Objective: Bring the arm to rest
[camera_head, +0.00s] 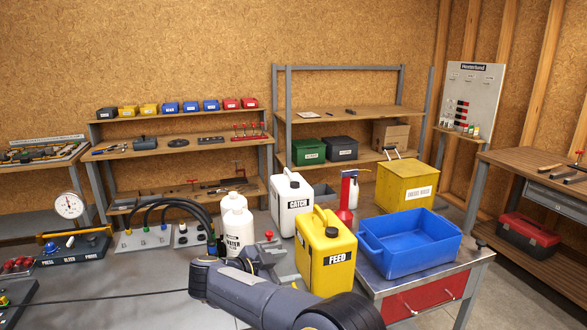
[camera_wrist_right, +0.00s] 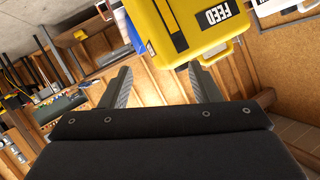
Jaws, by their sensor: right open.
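My right arm (camera_head: 255,295) crosses the bottom middle of the head view, in front of the yellow FEED jug (camera_head: 326,252). I cannot make out its fingers there. In the wrist view my right gripper (camera_wrist_right: 160,84) is open, its two fingers spread with nothing held between them. The FEED jug also shows in the wrist view (camera_wrist_right: 195,30), tilted in the picture and beyond the fingers. Whether the fingers touch it I cannot tell. My left gripper is not in view.
A white CATCH jug (camera_head: 291,203), a white WATER bottle (camera_head: 237,228), a red-based bottle (camera_head: 346,200) and a blue bin (camera_head: 408,240) stand around the FEED jug. A yellow box (camera_head: 405,185) is behind the bin. The grey bench (camera_head: 130,285) has bare room left of my arm.

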